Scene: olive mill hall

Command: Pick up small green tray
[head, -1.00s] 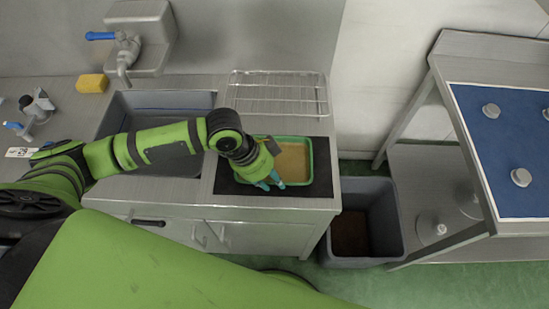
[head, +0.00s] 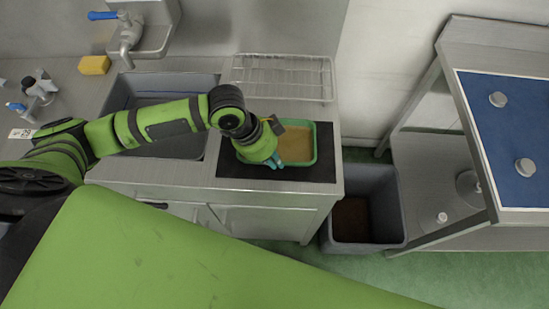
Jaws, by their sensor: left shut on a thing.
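The small green tray (head: 315,143) is on or just above the black mat (head: 318,172) at the right end of the steel counter. It has a green rim and a tan-brown inside. My left gripper (head: 277,163) reaches in from the left and is shut on the tray at its left part. The gripper and wrist cover the tray's left side. I cannot tell whether the tray touches the mat. My right gripper is not in view.
A sink (head: 180,140) lies left of the mat, with a tap (head: 127,40) and a yellow sponge (head: 95,65) behind. A wire rack (head: 283,77) is behind the tray. A grey bin (head: 368,230) stands right of the counter, beside a shelf with a blue top (head: 520,130).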

